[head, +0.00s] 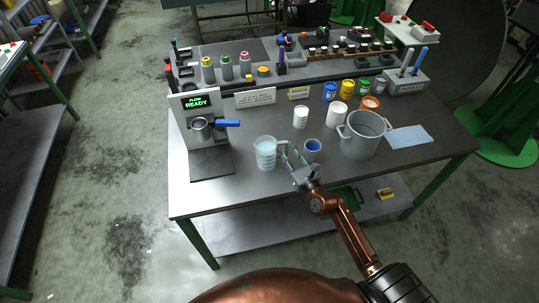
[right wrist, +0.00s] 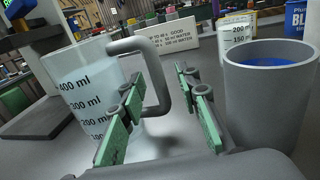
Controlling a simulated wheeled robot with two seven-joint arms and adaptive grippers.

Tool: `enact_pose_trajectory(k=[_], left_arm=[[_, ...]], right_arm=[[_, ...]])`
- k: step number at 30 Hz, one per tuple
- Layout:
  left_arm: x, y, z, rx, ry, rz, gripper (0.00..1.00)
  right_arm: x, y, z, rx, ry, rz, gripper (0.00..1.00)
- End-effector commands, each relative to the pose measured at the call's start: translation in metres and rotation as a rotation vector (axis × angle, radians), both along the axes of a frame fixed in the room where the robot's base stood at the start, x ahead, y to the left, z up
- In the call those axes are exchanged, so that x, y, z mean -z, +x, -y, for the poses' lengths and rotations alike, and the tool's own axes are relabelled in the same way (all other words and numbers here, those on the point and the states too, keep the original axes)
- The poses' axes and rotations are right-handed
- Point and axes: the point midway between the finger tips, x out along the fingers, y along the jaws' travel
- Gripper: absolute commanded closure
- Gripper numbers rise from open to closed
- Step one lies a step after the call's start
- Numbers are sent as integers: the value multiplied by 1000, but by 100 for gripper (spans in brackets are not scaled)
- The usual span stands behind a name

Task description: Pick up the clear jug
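The clear jug (head: 265,153) stands upright on the grey table, with its grey handle (head: 282,146) toward the right. In the right wrist view the jug (right wrist: 85,90) shows its ml marks, and its handle (right wrist: 152,75) reaches in between my fingers. My right gripper (head: 293,157) is just right of the jug. In the right wrist view the gripper (right wrist: 160,110) is open, its green pads on either side of the handle with gaps. Whether a pad touches the handle I cannot tell. My left gripper is not in view.
A grey cup with blue contents (head: 312,146) stands close right of my right gripper. A large grey pot (head: 362,138) is further right. The dispenser with a green display (head: 200,128) stands left of the jug. A white marked beaker (head: 300,117) is behind. The table's front strip is clear.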

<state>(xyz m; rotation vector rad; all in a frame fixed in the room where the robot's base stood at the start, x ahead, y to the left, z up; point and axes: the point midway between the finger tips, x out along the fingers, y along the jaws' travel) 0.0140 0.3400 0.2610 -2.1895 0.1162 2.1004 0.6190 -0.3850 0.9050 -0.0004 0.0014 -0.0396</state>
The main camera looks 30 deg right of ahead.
Motion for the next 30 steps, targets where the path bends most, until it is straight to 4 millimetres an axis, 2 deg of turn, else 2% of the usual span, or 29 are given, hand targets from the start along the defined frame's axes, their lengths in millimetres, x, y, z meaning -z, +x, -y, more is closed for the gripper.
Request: enact_pose_trajectory(k=[8, 21, 30], left_arm=[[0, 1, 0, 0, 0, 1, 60], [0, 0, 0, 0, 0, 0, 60], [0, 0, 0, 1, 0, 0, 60]], right_arm=[[0, 4, 0, 1, 0, 0, 70], [0, 4, 0, 0, 0, 0, 100], [0, 4, 0, 0, 1, 0, 100]])
